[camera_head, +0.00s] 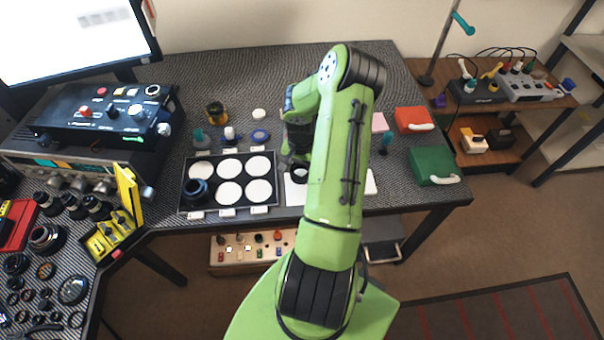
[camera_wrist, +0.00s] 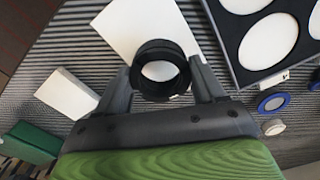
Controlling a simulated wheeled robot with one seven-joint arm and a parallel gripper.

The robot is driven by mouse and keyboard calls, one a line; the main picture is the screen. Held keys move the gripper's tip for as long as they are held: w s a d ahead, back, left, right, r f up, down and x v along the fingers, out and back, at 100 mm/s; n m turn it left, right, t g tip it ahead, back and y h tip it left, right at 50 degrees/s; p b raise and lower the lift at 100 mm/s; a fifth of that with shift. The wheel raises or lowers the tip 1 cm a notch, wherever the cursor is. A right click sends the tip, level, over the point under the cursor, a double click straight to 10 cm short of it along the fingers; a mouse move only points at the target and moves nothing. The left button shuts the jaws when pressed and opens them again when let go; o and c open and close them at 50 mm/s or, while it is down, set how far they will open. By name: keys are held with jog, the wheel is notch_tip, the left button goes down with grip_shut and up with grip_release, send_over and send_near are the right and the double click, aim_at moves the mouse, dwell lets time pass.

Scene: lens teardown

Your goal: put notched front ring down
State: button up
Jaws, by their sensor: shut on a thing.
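The notched front ring (camera_wrist: 151,88) is a short black ring, seen in the wrist view between the two fingers of my gripper (camera_wrist: 160,84). My gripper is shut on its sides. White shows through the ring's opening. In the head view the ring (camera_head: 299,174) shows small and dark over a white sheet (camera_head: 292,193), which also lies behind it in the wrist view (camera_wrist: 128,30). My arm covers part of the sheet in the head view. I cannot tell whether the ring touches the sheet.
A tray (camera_head: 229,214) with several white round pads stands left of the ring, and a dark lens part (camera_head: 197,191) sits on one pad. Red (camera_head: 413,119) and green (camera_head: 433,165) boxes stand to the right. A yellow rack (camera_head: 112,236) and many loose rings lie at the left.

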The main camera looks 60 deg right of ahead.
jog(key=shift+f, duration=1.35)
jog(key=o, duration=1.3)
jog(key=shift+r, duration=0.1)
